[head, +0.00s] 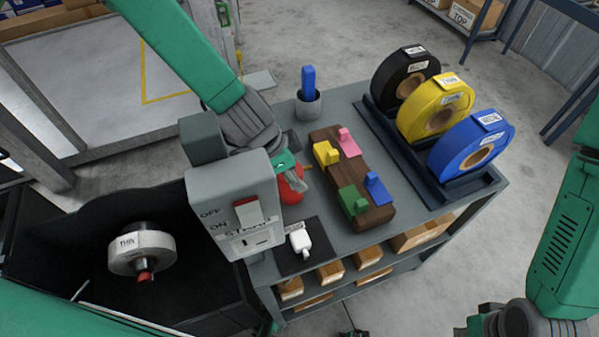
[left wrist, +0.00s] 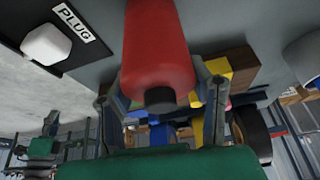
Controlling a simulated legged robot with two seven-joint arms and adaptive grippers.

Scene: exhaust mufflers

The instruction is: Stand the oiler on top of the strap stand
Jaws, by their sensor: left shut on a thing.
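The red oiler (head: 290,190) is in my left gripper (head: 289,172), over the grey bench beside the grey switch box, which partly hides it. In the left wrist view the oiler's red body (left wrist: 158,45) and dark round end lie between the two fingers of that gripper (left wrist: 160,92), which is shut on it. I cannot tell whether the oiler touches the bench top. A dark stand (head: 447,189) at the bench's right side holds black, yellow and blue strap rolls upright in a row. My right gripper is not in view.
A wooden block (head: 368,212) with coloured pegs lies between the oiler and the stand. A grey cup (head: 308,106) with a blue item stands behind. The switch box (head: 235,205), white plug (head: 300,242) and black bin with a white roll (head: 142,250) are nearer the left.

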